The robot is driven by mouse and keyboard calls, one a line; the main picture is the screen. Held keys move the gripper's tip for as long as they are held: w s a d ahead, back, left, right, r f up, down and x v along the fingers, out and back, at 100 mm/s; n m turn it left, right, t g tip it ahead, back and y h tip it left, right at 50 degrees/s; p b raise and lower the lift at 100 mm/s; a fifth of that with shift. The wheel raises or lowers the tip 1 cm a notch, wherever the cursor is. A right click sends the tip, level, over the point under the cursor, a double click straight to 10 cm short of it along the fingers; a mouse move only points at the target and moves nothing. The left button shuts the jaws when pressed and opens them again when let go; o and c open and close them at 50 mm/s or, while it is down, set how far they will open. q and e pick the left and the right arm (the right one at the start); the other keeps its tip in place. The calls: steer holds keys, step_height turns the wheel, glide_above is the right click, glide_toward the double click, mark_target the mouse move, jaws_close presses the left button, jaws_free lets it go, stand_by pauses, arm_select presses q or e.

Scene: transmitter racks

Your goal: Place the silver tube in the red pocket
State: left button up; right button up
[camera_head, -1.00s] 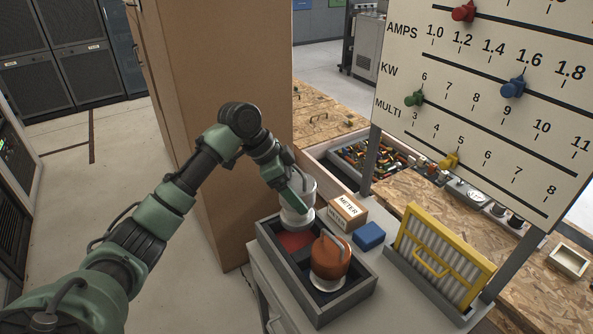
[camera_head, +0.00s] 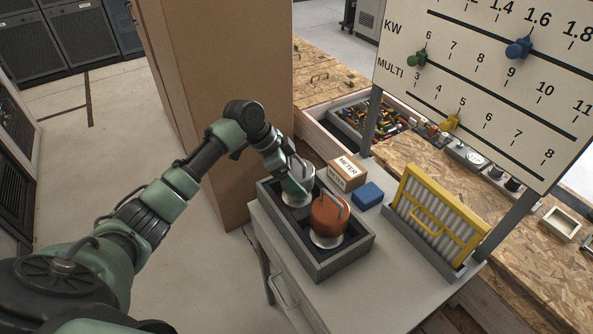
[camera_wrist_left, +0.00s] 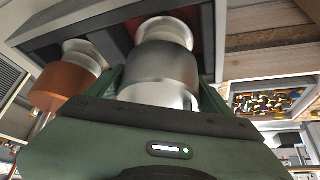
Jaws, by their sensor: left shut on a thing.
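The silver tube (camera_head: 296,199) is upright in the far-left pocket of the grey tray (camera_head: 322,269), its white base low between the walls. My left gripper (camera_head: 299,182) is shut on its upper part from above. In the left wrist view the tube (camera_wrist_left: 163,62) stands between my two fingers, and a strip of the red pocket (camera_wrist_left: 196,20) shows behind its base. In the head view the red floor is hidden by tube and walls; I cannot tell whether the base touches it. My right gripper is not in view.
An orange tube (camera_head: 328,211) with a handle stands in the neighbouring pocket, close to my gripper. A METER box (camera_head: 346,173) and a blue block (camera_head: 368,195) lie behind the tray. A yellow-framed filter (camera_head: 437,218) stands to the right. A tall cardboard box (camera_head: 226,90) rises behind my arm.

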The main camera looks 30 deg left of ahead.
arm_select(q)
steer(key=shift+r, duration=0.2)
steer(key=o, duration=2)
steer(key=shift+s+f, duration=0.1)
steer(key=shift+f, duration=0.1)
steer(key=shift+a+r, duration=0.2)
steer(key=shift+r, duration=0.3)
steer(key=b+v, duration=0.1)
steer(key=v, duration=1)
steer(key=shift+s+r+b, duration=0.1)
steer(key=shift+s+b, duration=0.05)
steer(key=shift+b, duration=0.15)
